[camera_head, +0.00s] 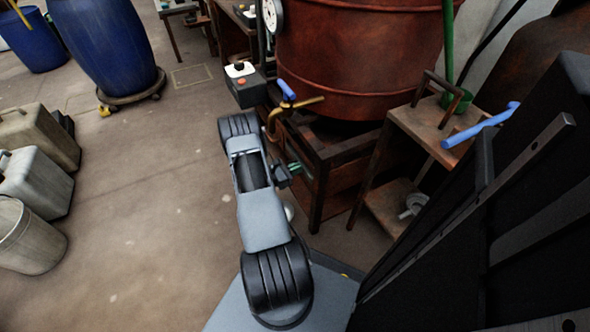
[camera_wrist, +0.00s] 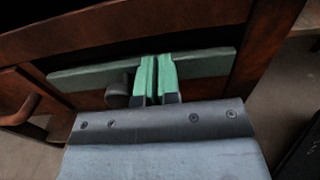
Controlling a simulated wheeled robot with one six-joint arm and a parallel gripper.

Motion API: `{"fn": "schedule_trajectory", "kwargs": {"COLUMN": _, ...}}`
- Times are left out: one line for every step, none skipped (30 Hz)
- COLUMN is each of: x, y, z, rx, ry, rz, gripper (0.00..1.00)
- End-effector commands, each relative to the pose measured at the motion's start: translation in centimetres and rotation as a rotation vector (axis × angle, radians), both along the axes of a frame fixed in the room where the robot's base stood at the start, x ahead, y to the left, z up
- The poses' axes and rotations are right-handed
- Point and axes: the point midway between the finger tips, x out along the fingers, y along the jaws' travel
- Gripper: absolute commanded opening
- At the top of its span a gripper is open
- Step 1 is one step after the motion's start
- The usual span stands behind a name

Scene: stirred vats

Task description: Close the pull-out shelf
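A narrow grey-green board, which looks like the front of the pull-out shelf (camera_wrist: 205,63), runs across the wooden stand in the wrist view. A dark round knob (camera_wrist: 117,95) shows on its near side, left of my fingers. My gripper (camera_wrist: 157,62) has two green fingers side by side with hardly any gap, and I see nothing between them. Their tips overlap the middle of the board; I cannot tell whether they touch it. In the head view my gripper (camera_head: 295,168) is beside the stand below the vat, and my arm hides much of the shelf.
The rusty red vat (camera_head: 360,50) sits on the wooden stand (camera_head: 318,160), with a blue-handled tap (camera_head: 287,90) above my gripper. A wooden side table (camera_head: 440,120) stands to the right. Canisters (camera_head: 35,185) and a bucket (camera_head: 30,235) stand left. Floor between is clear.

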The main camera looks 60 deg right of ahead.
Motion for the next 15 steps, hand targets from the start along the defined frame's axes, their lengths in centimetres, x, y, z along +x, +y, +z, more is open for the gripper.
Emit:
{"fn": "schedule_trajectory", "kwargs": {"x": -0.4, "y": -0.4, "z": 0.1, "rx": -0.006, "ry": -0.004, "rz": -0.01, "gripper": 0.0}}
{"fn": "schedule_trajectory", "kwargs": {"x": -0.4, "y": -0.4, "z": 0.1, "rx": -0.006, "ry": -0.004, "rz": -0.011, "gripper": 0.0}}
{"fn": "schedule_trajectory", "kwargs": {"x": -0.4, "y": -0.5, "z": 0.2, "rx": -0.006, "ry": -0.005, "rz": -0.012, "gripper": 0.0}}
{"fn": "schedule_trajectory", "kwargs": {"x": -0.5, "y": -0.5, "z": 0.2, "rx": -0.006, "ry": -0.005, "rz": -0.012, "gripper": 0.0}}
{"fn": "schedule_trajectory", "kwargs": {"x": -0.5, "y": -0.5, "z": 0.2, "rx": -0.006, "ry": -0.005, "rz": -0.013, "gripper": 0.0}}
{"fn": "schedule_trajectory", "kwargs": {"x": -0.5, "y": -0.5, "z": 0.2, "rx": -0.006, "ry": -0.005, "rz": -0.014, "gripper": 0.0}}
{"fn": "schedule_trajectory", "kwargs": {"x": -0.5, "y": -0.4, "z": 0.2, "rx": -0.006, "ry": -0.005, "rz": -0.014, "gripper": 0.0}}
{"fn": "schedule_trajectory", "kwargs": {"x": -0.4, "y": -0.3, "z": 0.2, "rx": -0.006, "ry": -0.005, "rz": -0.015, "gripper": 0.0}}
{"fn": "schedule_trajectory", "kwargs": {"x": -0.3, "y": -0.1, "z": 0.2, "rx": -0.007, "ry": -0.005, "rz": -0.015, "gripper": 0.0}}
{"fn": "schedule_trajectory", "kwargs": {"x": -0.1, "y": 0.1, "z": 0.2, "rx": -0.007, "ry": -0.005, "rz": -0.013, "gripper": 0.0}}
{"fn": "schedule_trajectory", "kwargs": {"x": 0.1, "y": 0.5, "z": 0.2, "rx": -0.007, "ry": -0.004, "rz": -0.011, "gripper": 0.0}}
{"fn": "schedule_trajectory", "kwargs": {"x": 0.4, "y": 1.0, "z": 0.2, "rx": -0.005, "ry": -0.002, "rz": -0.009, "gripper": 0.0}}
{"fn": "schedule_trajectory", "kwargs": {"x": 0.7, "y": 1.5, "z": 0.2, "rx": -0.005, "ry": -0.001, "rz": -0.005, "gripper": 0.0}}
{"fn": "schedule_trajectory", "kwargs": {"x": 1.1, "y": 2.0, "z": 0.2, "rx": -0.004, "ry": -0.001, "rz": -0.001, "gripper": 0.0}}
{"fn": "schedule_trajectory", "kwargs": {"x": 1.6, "y": 2.8, "z": 0.1, "rx": -0.003, "ry": 0.0, "rz": 0.004, "gripper": 0.0}}
